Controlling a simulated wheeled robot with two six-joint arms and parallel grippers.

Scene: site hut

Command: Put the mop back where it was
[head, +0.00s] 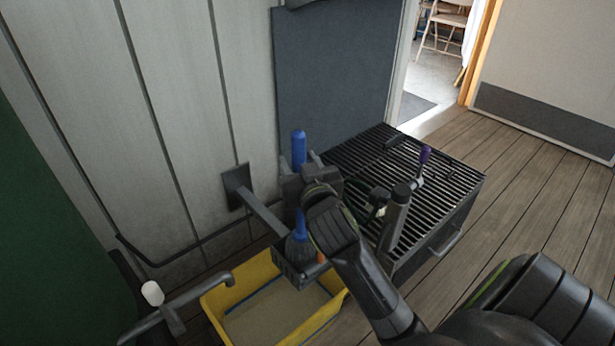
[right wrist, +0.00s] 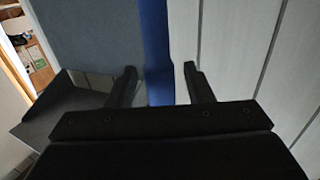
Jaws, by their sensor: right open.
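The mop's blue handle (head: 299,146) stands upright in the head view, with a lower blue part and dark head (head: 298,246) below. My right gripper (head: 300,165) is open, with the blue handle between its fingers. In the right wrist view the handle (right wrist: 157,50) also shows between the two spread fingers (right wrist: 160,85); I cannot tell whether they touch it. The dark head sits at a dark holder (head: 300,275) on an arm from a wall plate (head: 236,187). My gripper hides the middle of the handle. My left gripper is not in view.
A yellow tub (head: 222,312) stands on the floor below the holder. A grey pipe (head: 190,298) is at lower left. Wooden floor is clear at right.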

